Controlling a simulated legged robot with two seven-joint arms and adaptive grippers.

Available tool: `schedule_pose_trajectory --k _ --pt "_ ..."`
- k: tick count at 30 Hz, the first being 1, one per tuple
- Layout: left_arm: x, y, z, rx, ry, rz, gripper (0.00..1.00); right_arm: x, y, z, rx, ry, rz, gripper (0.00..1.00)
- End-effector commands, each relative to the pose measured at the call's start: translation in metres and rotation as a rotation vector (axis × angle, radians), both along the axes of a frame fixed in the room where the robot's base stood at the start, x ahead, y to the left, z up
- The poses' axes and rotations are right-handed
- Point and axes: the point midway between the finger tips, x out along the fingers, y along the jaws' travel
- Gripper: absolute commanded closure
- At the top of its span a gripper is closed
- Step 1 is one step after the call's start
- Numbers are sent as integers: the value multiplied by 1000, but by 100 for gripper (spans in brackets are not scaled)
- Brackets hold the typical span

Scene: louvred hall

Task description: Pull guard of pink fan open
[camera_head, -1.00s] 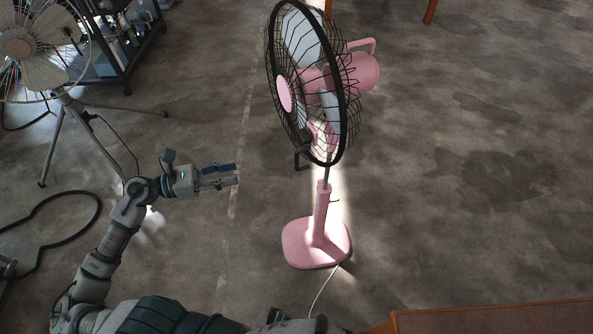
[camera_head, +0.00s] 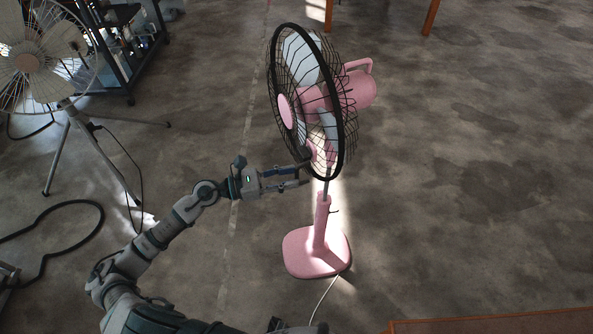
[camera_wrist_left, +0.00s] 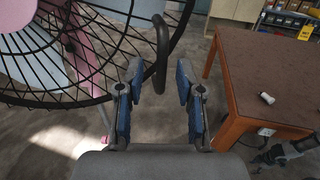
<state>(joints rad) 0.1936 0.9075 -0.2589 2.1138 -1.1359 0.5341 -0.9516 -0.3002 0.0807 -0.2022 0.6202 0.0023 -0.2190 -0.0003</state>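The pink fan (camera_head: 320,254) stands upright on the floor, its head facing left. Its black wire guard (camera_head: 341,110) has a thick dark rim and a pink centre disc and looks closed. In the left wrist view the guard (camera_wrist_left: 62,103) fills the upper left, with a black curved handle (camera_wrist_left: 161,50) hanging from its rim. My left gripper (camera_head: 306,174) is at the guard's lower front edge. Its two blue-padded fingers (camera_wrist_left: 160,82) are open, one on each side of the handle's lower end, with gaps visible. A dark jointed part low right, seemingly my right gripper (camera_wrist_left: 286,152), is partly cut off.
Another fan (camera_head: 42,60) on a tripod stands at left, near a dark shelf cart (camera_head: 125,50). A brown-topped table (camera_wrist_left: 270,65) with a small white object (camera_wrist_left: 266,98) stands at right in the wrist view. A white cable (camera_head: 323,300) runs from the pink fan's base. Floor at right is clear.

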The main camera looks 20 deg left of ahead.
Motion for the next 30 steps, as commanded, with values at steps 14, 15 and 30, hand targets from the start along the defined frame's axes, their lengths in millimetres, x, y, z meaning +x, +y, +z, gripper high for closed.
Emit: schedule_pose_trajectory --k 14,15,30 --pt "13 -23 -1 0 1 0 63 1 0 11 -1 -1 -1 47" --pt "13 -23 -1 0 1 0 63 1 0 11 -1 -1 -1 47" --pt "14 -22 -1 -2 1 0 100 1 1 10 0 -1 -1 47"
